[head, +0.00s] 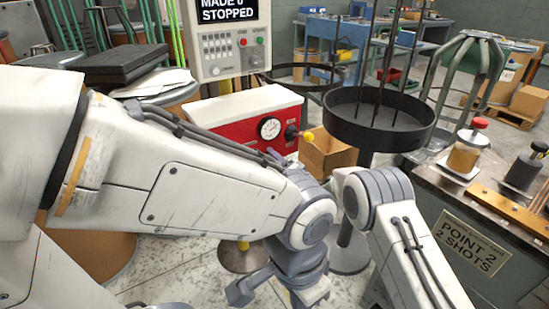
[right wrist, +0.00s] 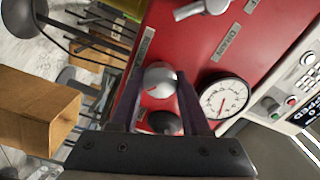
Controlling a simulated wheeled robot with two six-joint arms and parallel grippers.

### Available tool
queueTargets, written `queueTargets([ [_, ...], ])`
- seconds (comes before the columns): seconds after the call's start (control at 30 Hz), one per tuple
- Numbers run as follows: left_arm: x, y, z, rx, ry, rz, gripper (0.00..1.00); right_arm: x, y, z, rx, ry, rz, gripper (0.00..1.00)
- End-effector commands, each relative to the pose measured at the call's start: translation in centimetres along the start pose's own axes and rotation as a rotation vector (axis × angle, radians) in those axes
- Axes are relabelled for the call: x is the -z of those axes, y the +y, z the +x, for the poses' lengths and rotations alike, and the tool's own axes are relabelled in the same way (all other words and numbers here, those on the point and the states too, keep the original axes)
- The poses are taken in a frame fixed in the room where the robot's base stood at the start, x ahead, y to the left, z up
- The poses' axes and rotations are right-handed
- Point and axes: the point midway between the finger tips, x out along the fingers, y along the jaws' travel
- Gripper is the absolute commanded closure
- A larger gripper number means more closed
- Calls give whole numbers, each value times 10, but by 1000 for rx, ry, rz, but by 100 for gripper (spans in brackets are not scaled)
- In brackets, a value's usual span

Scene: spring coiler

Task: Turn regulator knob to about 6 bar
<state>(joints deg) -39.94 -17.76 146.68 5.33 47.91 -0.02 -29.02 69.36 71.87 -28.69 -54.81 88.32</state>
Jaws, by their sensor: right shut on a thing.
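The regulator knob (right wrist: 160,78), silver and round with a small red mark, sits on the red panel (right wrist: 195,55) in the right wrist view. My right gripper (right wrist: 158,88) is shut on it, one dark finger on each side. The round white gauge (right wrist: 222,98) is beside the knob; its reading is too small to tell. In the head view the gauge (head: 269,128) shows on the red unit (head: 225,112), while the knob and most of my right gripper are hidden behind my left arm. My left gripper (head: 275,292) hangs low at the bottom edge, its fingertips cut off.
A black part with a yellow tip (head: 307,136) sticks out at the unit's right side. A control box (head: 228,50) stands above it, reading STOPPED. A cardboard box (head: 326,155) and a round black tray on a stand (head: 380,118) are to the right. A bench (head: 480,230) is at far right.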

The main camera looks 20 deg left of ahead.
Motion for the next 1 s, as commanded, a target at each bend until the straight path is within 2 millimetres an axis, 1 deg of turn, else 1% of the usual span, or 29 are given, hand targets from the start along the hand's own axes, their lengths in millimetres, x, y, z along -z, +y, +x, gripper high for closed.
queueTargets([
  [0.03,0,0,0,0,0,0,100,6,2,-1,-4,11,12,100],
  [0.53,0,0,-1,0,0,0,100,6,2,-1,-4,12,27,100],
  [0.57,0,0,-1,0,0,0,100,6,2,-1,-4,12,27,42],
  [0.6,0,0,-1,0,0,0,100,6,2,-1,-4,12,27,27],
  [0.63,0,0,0,0,0,0,100,5,2,-1,-3,11,26,24],
  [0.9,0,0,-1,0,0,0,100,1,1,0,-1,3,24,24],
  [1.0,0,0,-1,0,0,0,100,1,0,-2,-1,2,24,24],
])
